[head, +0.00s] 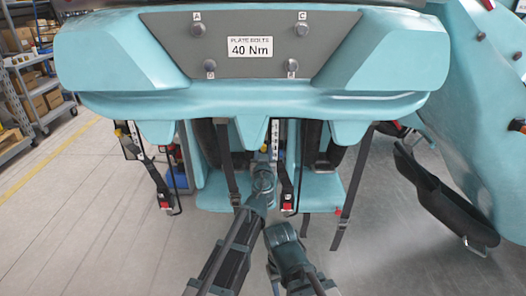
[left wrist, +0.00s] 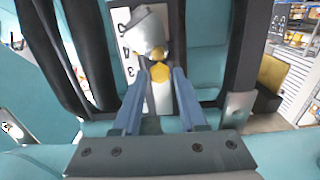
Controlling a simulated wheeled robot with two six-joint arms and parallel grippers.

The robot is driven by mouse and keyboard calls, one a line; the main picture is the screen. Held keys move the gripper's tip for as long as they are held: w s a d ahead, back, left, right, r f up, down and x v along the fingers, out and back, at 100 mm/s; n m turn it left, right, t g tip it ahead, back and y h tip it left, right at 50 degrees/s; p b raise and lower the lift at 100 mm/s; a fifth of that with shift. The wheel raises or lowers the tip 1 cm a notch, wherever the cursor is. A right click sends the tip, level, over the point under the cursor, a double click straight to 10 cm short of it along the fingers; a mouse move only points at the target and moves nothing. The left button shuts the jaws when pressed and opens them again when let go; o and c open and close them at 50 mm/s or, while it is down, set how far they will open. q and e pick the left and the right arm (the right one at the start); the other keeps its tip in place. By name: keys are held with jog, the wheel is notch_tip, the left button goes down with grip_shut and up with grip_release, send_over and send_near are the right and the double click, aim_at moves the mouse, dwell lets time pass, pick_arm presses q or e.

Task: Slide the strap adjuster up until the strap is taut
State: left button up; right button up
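A white numbered scale strip (head: 275,137) hangs under the middle of the teal seat unit, with dark strap and a red-marked buckle (head: 287,206) below it. In the left wrist view the scale (left wrist: 133,70) shows black digits. A grey block (left wrist: 150,28) with a yellow part (left wrist: 159,72) below it, which looks like the strap adjuster, sits over the scale. My left gripper (left wrist: 160,85) has its blue-grey fingers on either side of the yellow part; whether they press on it is unclear. My right gripper (head: 285,236) is low, beside the left forearm, and its fingers cannot be made out.
A grey plate (head: 250,68) with several bolts and a 40 Nm label is on the teal unit above. A similar scale and strap (head: 150,170) hang at the left, and other dark straps (head: 346,200) hang nearby. Shelves stand far left. The floor (head: 90,235) in front is clear.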

pick_arm(q)
grip_shut()
notch_tip(320, 180, up, 3)
jog(key=p, duration=0.3)
jog(key=shift+o, duration=2.1)
grip_release()
jog(key=shift+s, duration=0.1)
